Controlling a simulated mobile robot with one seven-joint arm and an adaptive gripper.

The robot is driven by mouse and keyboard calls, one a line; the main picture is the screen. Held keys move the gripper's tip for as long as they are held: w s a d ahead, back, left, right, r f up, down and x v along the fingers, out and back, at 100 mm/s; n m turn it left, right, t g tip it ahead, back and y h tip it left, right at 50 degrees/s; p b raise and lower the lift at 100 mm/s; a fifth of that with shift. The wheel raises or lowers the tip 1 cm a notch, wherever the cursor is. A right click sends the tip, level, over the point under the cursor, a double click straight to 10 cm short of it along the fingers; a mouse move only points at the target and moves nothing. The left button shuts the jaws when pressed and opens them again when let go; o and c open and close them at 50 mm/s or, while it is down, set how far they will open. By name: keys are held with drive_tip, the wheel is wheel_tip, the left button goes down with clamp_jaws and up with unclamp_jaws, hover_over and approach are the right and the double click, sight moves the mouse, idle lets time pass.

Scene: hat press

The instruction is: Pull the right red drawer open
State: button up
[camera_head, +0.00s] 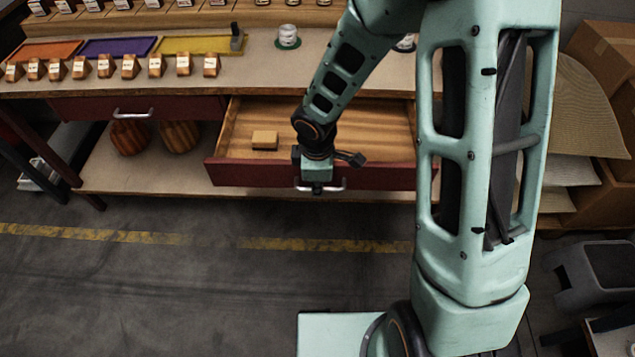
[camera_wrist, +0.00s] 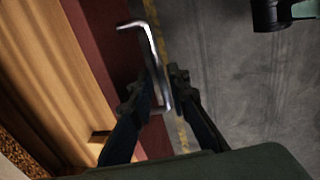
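The right red drawer (camera_head: 375,177) under the counter is pulled out, and its wooden inside shows. Its silver bar handle (camera_head: 334,187) is on the red front; in the wrist view the handle (camera_wrist: 152,48) runs between my fingers. My gripper (camera_head: 317,190) points down at the drawer front, beside the middle of it. In the wrist view the fingers (camera_wrist: 160,90) sit one on each side of the handle and appear closed on it. The arm hides part of the drawer and handle in the head view.
A small wooden block (camera_head: 265,140) lies in the open drawer. The left red drawer (camera_head: 170,107) is shut. Jars and trays line the counter (camera_head: 262,50). The floor (camera_head: 200,290) in front is clear; boxes (camera_head: 606,60) stand at right.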

wheel_tip(320, 180, up, 12)
drive_tip(key=s, duration=0.2)
drive_tip(key=shift+s, duration=0.15)
drive_tip(key=shift+f, duration=0.1)
idle(0.6)
